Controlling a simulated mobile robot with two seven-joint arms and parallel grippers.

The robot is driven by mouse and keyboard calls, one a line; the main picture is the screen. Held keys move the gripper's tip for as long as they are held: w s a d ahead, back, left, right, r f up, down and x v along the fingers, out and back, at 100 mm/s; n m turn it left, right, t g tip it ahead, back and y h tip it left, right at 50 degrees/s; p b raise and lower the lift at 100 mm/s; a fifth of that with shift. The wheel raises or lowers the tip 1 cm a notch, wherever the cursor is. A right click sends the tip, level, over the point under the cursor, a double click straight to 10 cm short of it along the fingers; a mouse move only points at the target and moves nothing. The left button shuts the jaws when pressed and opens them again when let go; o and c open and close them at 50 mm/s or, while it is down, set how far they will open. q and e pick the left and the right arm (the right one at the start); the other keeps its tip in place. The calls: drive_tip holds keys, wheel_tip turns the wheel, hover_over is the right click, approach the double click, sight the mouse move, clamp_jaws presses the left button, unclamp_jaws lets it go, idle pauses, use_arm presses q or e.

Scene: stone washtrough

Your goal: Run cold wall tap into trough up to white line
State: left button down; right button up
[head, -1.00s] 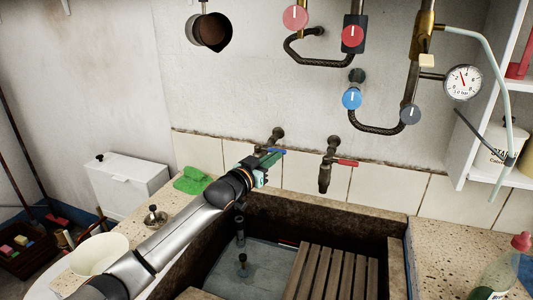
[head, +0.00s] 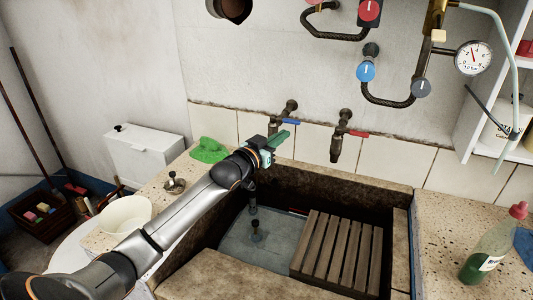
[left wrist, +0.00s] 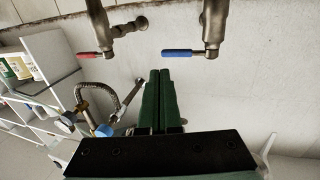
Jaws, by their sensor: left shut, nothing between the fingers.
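The cold wall tap (head: 286,112) has a blue lever (head: 290,121) pointing right. In the left wrist view its blue lever (left wrist: 183,53) lies to the upper right of my fingers. My left gripper (head: 282,137) is shut and empty, just below the blue lever and apart from it. Its green fingers (left wrist: 158,95) are closed together in the left wrist view. The dark stone trough (head: 340,188) lies below, with a grey-blue floor or water surface; I cannot tell which. I make out no white line and no water stream; my arm hides part of the trough's left side.
A red-lever tap (head: 345,130) is right of the cold tap. A slatted wooden board (head: 338,250) covers the trough's right part. A green cloth (head: 208,150) and a bowl (head: 126,216) lie left; a bottle (head: 490,250) stands right. Pipes with round knobs (head: 366,71) hang above.

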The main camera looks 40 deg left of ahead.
use_arm(q)
drive_tip(key=s+d, duration=0.1)
drive_tip(key=s, duration=0.6)
drive_tip(key=shift+s+d+f+b, duration=0.2)
drive_tip(key=shift+d+b, duration=0.1)
use_arm(e)
drive_tip(key=shift+w+a+f, duration=0.1)
drive_tip(key=shift+w+f, duration=0.25)
drive_tip(key=shift+w, duration=0.1)
drive_tip(key=shift+s, duration=0.1)
